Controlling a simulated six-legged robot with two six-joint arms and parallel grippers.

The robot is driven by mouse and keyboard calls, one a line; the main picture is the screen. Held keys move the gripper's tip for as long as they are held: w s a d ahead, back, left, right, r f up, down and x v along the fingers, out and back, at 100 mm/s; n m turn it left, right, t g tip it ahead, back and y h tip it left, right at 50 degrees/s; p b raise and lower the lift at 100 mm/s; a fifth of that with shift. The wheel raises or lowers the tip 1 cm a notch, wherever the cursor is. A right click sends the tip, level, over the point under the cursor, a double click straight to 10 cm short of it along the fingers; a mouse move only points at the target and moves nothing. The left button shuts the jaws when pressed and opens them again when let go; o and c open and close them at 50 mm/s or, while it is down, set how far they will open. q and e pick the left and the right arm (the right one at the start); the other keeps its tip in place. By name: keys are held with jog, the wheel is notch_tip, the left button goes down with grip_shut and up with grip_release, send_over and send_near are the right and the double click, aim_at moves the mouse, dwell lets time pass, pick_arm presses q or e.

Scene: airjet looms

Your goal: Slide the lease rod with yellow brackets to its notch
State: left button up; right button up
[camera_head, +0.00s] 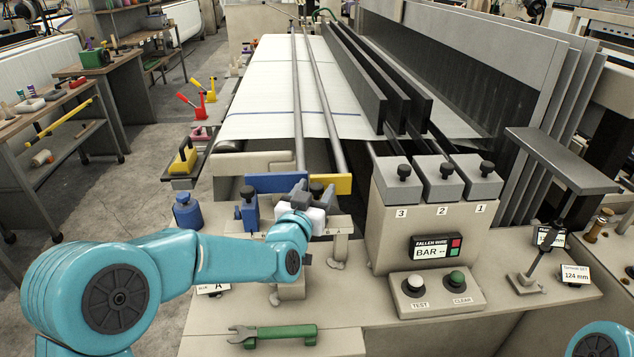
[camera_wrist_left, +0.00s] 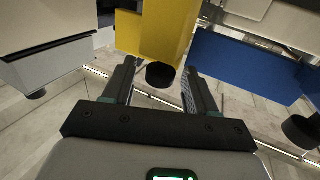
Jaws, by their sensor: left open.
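The lease rod with yellow brackets (camera_head: 327,110) runs back over the white warp sheet, its near end at the yellow bracket (camera_head: 341,184). The bracket also shows in the left wrist view (camera_wrist_left: 168,28), with a black knob (camera_wrist_left: 160,75) below it. My left gripper (camera_head: 314,194) is at the bracket in the head view. In the wrist view its two fingers are open, one on each side of the knob, with visible gaps. Whether they touch it cannot be told. The notch is not clearly visible; my gripper covers part of the support. My right gripper is out of view.
The blue bracket (camera_head: 275,182) of the other lease rod (camera_head: 297,110) is close on the left. Control boxes (camera_head: 398,187) numbered 3, 2 and 1 stand to the right. A green-handled wrench (camera_head: 272,335) lies on the front ledge. Dark bars (camera_head: 357,80) run alongside the rods.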

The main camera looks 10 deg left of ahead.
pick_arm(q)
jog(key=shift+w, duration=0.5)
jog(key=shift+w+r, duration=0.1)
jog(key=shift+w, duration=0.05)
jog(key=shift+w, duration=0.1)
